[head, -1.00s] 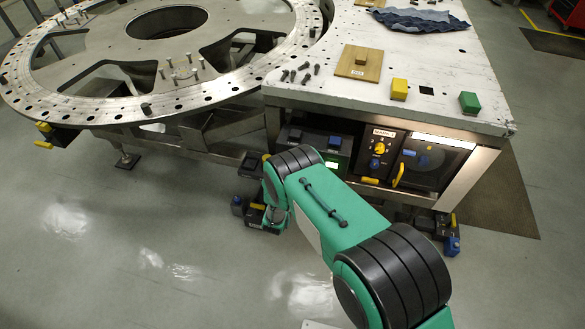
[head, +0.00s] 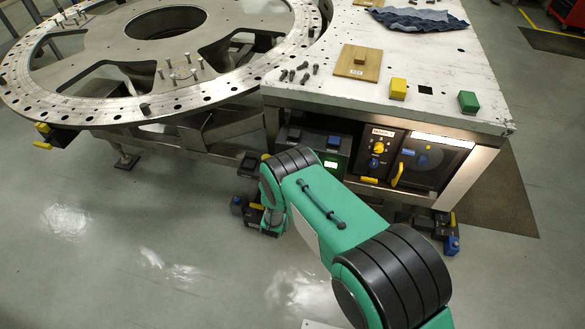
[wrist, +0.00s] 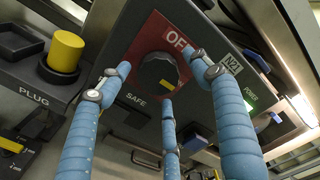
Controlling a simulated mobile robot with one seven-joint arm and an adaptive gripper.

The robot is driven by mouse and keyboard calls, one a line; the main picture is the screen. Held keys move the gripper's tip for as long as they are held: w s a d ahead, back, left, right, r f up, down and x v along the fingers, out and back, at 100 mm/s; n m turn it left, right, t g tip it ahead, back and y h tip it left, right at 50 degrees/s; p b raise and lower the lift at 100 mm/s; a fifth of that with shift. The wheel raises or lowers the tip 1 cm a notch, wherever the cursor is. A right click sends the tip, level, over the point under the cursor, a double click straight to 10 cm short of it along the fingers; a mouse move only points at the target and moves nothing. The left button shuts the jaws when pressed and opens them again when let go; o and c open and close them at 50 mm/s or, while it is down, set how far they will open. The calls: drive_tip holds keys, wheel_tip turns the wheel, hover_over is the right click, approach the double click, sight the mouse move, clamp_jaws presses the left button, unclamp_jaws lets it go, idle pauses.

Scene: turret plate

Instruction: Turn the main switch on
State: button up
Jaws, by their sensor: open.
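In the wrist view a dark round rotary knob (wrist: 157,77) with a yellow mark sits on a red plate (wrist: 150,38). The plate reads "OF", with the rest covered by a finger, and "SAFE" is printed below it. I take this knob for the main switch. My gripper (wrist: 160,82) has three blue fingers, spread open around the knob: one left, one right, one below. Whether any fingertip touches the knob, I cannot tell. In the head view my arm hides the gripper and this knob.
A yellow button (wrist: 65,50) marked "PLUG" stands out left of the knob. The grey floor at left is open.

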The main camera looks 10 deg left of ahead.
drive_tip(key=s, duration=1)
drive_tip(key=shift+s, duration=0.25)
drive_tip(key=shift+d+r, duration=0.1)
